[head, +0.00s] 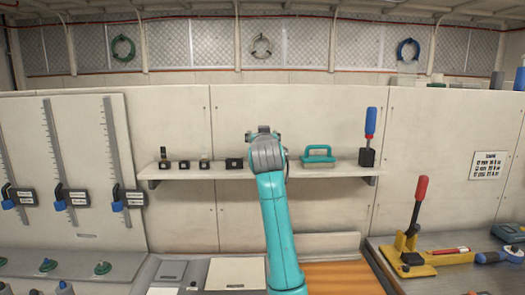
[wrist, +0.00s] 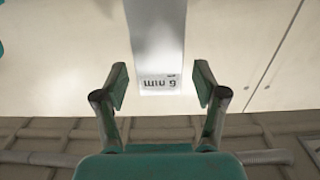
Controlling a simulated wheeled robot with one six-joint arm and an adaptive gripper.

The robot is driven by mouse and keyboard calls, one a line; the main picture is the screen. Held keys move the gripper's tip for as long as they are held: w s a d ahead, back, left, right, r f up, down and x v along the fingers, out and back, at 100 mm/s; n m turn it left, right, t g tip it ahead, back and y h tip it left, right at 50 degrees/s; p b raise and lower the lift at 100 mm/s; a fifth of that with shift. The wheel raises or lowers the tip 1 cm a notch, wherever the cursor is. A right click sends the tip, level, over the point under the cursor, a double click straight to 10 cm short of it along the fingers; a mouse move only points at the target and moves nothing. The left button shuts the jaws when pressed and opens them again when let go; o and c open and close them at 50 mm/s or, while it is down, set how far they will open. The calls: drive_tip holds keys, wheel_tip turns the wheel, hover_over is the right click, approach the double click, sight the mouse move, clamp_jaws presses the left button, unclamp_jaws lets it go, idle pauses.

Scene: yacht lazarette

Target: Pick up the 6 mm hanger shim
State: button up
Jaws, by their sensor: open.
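In the wrist view a pale grey bar, the 6 mm hanger shim by its label (wrist: 158,40), runs down from the top edge. Its near end carries a white "6 mm" label, which reads upside down. My gripper (wrist: 160,82) is open, with one finger on each side of the labelled end and a visible gap on both sides. I cannot tell whether the end lies at the fingers' depth or beyond them. In the head view my arm reaches up in front of the wall shelf and its wrist (head: 266,150) hides the shim and the fingers.
The wall shelf (head: 213,172) holds several small black blocks, a teal-handled block (head: 318,156) and a blue-handled tool (head: 370,135). A yellow fixture with a red-handled lever (head: 418,205) stands on the right bench. Sliding gauges with blue clamps (head: 70,197) line the left panel.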

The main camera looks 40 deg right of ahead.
drive_tip(key=shift+c, duration=0.3)
drive_tip(key=c, duration=1.2)
drive_tip(key=shift+r, duration=0.1)
